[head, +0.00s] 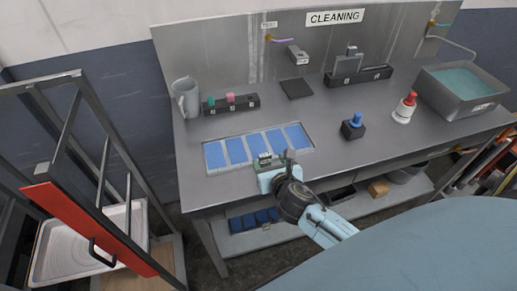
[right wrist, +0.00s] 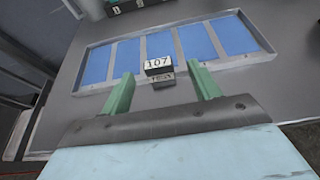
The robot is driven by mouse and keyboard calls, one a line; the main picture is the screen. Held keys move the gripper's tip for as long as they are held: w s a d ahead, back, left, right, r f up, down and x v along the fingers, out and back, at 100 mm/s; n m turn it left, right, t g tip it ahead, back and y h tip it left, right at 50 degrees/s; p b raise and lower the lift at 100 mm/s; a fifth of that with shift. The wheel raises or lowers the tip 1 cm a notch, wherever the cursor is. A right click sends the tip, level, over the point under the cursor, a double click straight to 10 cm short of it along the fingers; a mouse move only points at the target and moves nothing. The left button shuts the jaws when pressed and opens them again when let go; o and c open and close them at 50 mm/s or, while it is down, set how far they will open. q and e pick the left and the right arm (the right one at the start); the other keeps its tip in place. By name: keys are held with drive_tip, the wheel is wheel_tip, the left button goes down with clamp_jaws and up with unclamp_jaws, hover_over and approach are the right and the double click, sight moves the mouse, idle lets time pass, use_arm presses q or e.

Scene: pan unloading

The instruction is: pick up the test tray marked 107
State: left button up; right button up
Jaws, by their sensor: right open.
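The test tray (head: 230,141) is a shallow grey tray with several blue panels, lying flat on the grey workbench. A small block marked 107 (right wrist: 158,64) stands at the middle of its near edge in the right wrist view (right wrist: 80,92). Whether the block is fixed to the tray I cannot tell. My right gripper (head: 272,165) is at the tray's near edge. Its two green fingers (right wrist: 162,74) are open, one on each side of the marked block, with gaps between. My left gripper is out of view.
A grey jug (head: 185,97) and a dark rack (head: 231,104) stand behind the tray. A blue-knobbed block (head: 353,126), a red-topped bottle (head: 405,108) and a liquid-filled basin (head: 463,88) are to the right. A metal frame with a red panel (head: 85,230) stands at left.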

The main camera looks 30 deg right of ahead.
approach(258, 144)
drive_tip(key=shift+b+x, duration=0.35)
drive_tip(key=shift+x, duration=0.9)
drive_tip(key=shift+a+r, duration=0.15)
drive_tip(key=shift+a, duration=0.05)
drive_tip(key=shift+w, duration=0.1)
drive_tip(key=c, duration=1.3)
